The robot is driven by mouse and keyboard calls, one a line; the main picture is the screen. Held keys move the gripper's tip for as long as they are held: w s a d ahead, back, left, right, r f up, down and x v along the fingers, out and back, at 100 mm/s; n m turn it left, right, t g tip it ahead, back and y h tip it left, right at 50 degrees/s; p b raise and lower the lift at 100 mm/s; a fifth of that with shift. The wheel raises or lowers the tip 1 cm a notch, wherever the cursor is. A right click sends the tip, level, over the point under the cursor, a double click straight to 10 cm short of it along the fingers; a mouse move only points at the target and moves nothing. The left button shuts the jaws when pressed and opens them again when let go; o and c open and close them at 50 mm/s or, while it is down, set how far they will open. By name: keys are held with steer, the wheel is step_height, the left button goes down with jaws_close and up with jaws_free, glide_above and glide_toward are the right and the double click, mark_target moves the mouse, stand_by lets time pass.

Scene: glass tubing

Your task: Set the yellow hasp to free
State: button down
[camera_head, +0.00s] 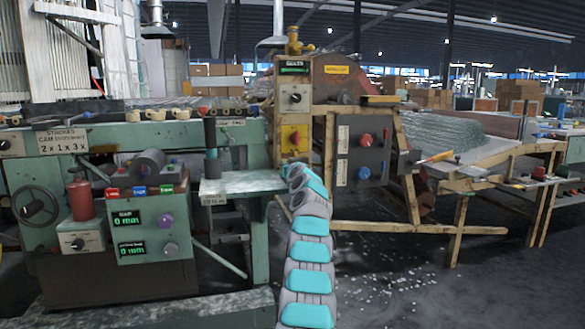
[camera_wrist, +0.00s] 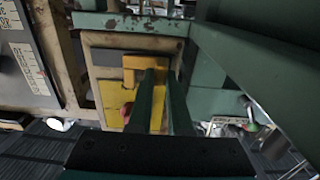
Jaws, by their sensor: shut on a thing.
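The yellow hasp (camera_wrist: 140,67) shows in the wrist view as a yellow bar in front of a yellow plate (camera_wrist: 112,95). My gripper (camera_wrist: 160,74) reaches it with two long dark green fingers, shut on the hasp. The fingers hide its right part, so its exact setting cannot be told. A red knob (camera_wrist: 127,111) sits just left of the fingers. In the head view, the yellow plate (camera_head: 294,143) is on the post below a black dial, and my arm rises to just below it. The gripper and hasp cannot be made out there.
A grey panel (camera_head: 362,145) with red and blue knobs is right of the post. A green machine (camera_head: 150,215) and its ledge (camera_head: 240,185) stand close on the left. In the wrist view, a green beam (camera_wrist: 250,70) runs along the right, near my fingers.

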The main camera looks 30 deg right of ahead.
steer(key=c, duration=0.8)
jaws_free()
steer(key=shift+w+a, duration=0.1)
steer(key=shift+a, duration=0.2)
steer(key=shift+c, duration=0.2)
steer(key=b+v, duration=0.4)
steer(key=v, duration=0.3)
steer(key=shift+s+b, duration=0.3)
steer(key=shift+s, duration=0.05)
